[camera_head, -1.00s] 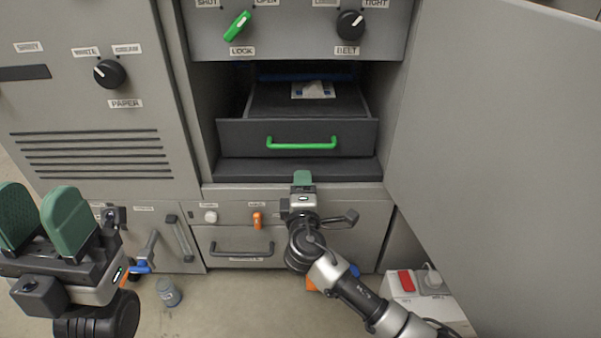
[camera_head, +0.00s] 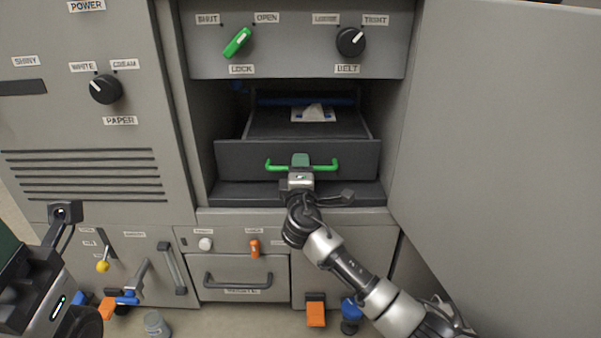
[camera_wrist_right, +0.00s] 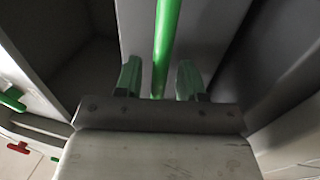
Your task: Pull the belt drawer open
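The belt drawer (camera_head: 235,160) is a dark grey drawer in the recess under the BELT knob, with a green bar handle (camera_head: 275,165). Its tray, with a small white-and-blue item in it, shows behind the front panel. My right gripper (camera_head: 300,162) is at the middle of the handle. In the right wrist view the handle (camera_wrist_right: 165,45) runs between its two green fingers (camera_wrist_right: 158,80), with gaps beside the bar, so the gripper is open around it. My left gripper is mostly cut off at the left edge, with only a sliver of a green finger (camera_head: 6,250) showing.
A green LOCK lever (camera_head: 238,42) points toward OPEN, and a black BELT knob (camera_head: 351,42) points toward TIGHT. A large grey door panel (camera_head: 500,170) stands to the right. A lower drawer (camera_head: 238,280) and several levers are below. A dark ledge (camera_head: 235,193) lies under the belt drawer.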

